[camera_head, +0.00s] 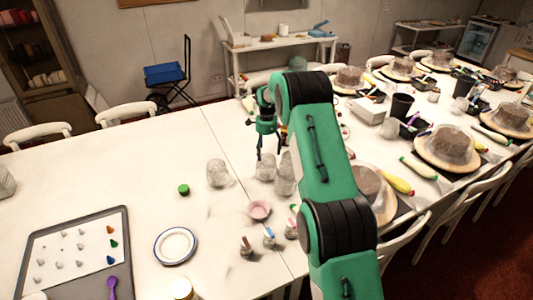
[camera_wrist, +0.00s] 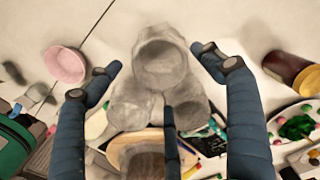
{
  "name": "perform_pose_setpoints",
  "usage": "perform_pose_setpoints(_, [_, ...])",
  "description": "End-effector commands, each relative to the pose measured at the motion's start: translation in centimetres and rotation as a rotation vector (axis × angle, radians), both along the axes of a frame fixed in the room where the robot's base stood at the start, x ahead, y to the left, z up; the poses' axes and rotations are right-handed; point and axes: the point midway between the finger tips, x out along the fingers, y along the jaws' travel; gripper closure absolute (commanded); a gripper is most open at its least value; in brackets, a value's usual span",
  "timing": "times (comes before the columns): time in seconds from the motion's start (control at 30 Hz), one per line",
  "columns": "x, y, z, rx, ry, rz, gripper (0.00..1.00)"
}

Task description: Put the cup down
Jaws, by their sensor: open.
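A clear cup (camera_wrist: 160,65) stands between the spread fingers of my gripper (camera_wrist: 158,58) in the wrist view, its round end facing the camera. My gripper is open, and the fingers show gaps on both sides of the cup. Two more clear cups (camera_wrist: 130,112) show close beside it, partly behind a third finger. In the head view my gripper (camera_head: 268,154) points down over a group of clear cups (camera_head: 265,168) on the white table (camera_head: 120,185). Another clear cup (camera_head: 217,173) stands a little to the left. Whether the cup touches the table is hard to tell.
A pink bowl (camera_head: 259,210) and small piping tips (camera_head: 269,238) stand in front of the cups. Cakes on turntables (camera_head: 447,150) crowd the right.

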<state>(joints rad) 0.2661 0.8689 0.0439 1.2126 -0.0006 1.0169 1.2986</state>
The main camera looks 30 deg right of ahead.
Motion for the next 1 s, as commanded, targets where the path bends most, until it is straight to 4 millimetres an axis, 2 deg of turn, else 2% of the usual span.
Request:
perform_pose_setpoints(0.47, [0.0, 0.0, 0.0, 0.000, 0.000, 0.000, 0.20])
perform_pose_setpoints(0.63, [-0.1, 0.2, 0.8, -0.001, -0.005, 0.012, 0.20])
perform_pose_setpoints(0.77, [-0.6, 0.9, 2.7, -0.005, -0.016, 0.042, 0.20])
perform_pose_setpoints(0.87, [-1.2, 1.7, 5.0, -0.009, -0.028, 0.080, 0.20])
perform_pose_setpoints(1.0, [-2.7, 3.2, 9.1, -0.017, -0.050, 0.154, 0.20])
